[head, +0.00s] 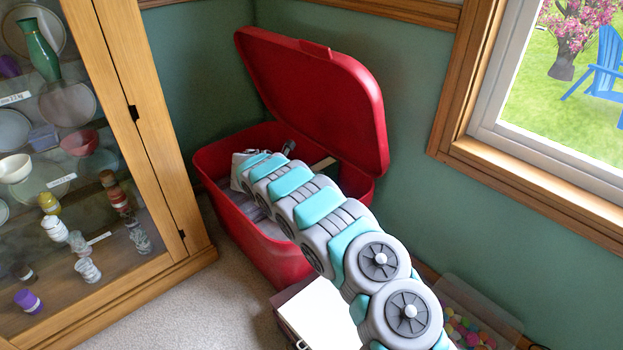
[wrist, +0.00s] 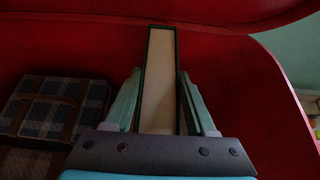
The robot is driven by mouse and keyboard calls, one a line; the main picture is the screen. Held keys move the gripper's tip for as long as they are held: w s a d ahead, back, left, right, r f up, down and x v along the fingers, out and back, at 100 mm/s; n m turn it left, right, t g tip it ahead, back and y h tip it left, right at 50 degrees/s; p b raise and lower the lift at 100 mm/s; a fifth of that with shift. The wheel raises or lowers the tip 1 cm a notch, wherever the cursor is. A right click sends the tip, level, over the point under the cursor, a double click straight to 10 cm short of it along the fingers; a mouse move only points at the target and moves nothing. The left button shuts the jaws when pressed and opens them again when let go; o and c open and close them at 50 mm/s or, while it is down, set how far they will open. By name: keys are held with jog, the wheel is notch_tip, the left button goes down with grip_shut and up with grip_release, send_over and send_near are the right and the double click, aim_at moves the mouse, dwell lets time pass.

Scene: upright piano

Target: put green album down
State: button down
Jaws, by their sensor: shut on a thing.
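In the wrist view the green album (wrist: 161,60) stands on edge between my fingers, its cream pages framed by dark green covers. My gripper (wrist: 160,85) is shut on it, one finger on each side. The album is inside the red chest (wrist: 235,75), whose wall rises behind it. In the head view my arm reaches into the open red chest (head: 283,262), and its links hide much of the inside. A small cream and green edge, which looks like the album (head: 322,164), shows near the chest's back right side. Whether the album touches the chest floor cannot be told.
A blue plaid item with brown straps (wrist: 62,105) lies left of the album in the chest. The red lid (head: 315,95) stands open. A glass cabinet (head: 150,130) stands left, a white-topped box (head: 318,315) in front, and a clear bin (head: 475,315) right.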

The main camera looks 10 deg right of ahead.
jog(key=shift+f, duration=1.6)
jog(key=shift+f, duration=0.2)
jog(key=shift+c, duration=1.1)
grip_release()
